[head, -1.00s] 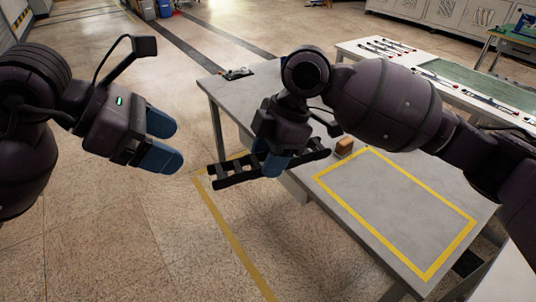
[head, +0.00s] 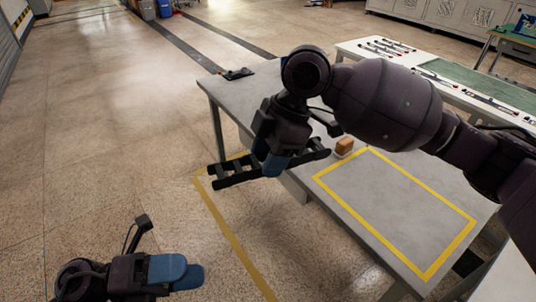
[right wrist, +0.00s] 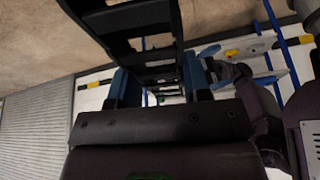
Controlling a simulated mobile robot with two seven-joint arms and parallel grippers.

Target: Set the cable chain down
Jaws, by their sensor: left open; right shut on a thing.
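The cable chain (head: 233,177) is a black ladder-like strip, held out past the left edge of the grey table (head: 395,221). My right gripper (head: 270,162) is shut on it near its middle. In the right wrist view the chain (right wrist: 129,48) runs up from between the blue fingers of my right gripper (right wrist: 160,88). The chain looks raised off the table, though its right end overlaps the tabletop in the head view. My left gripper (head: 190,273) is open and empty, low over the floor at the bottom left, apart from the chain.
A yellow taped rectangle (head: 440,267) on the table is empty inside. A small brown block (head: 344,145) lies near its upper corner. A dark item (head: 238,73) sits at the table's far corner. A second table with tools (head: 450,80) stands behind.

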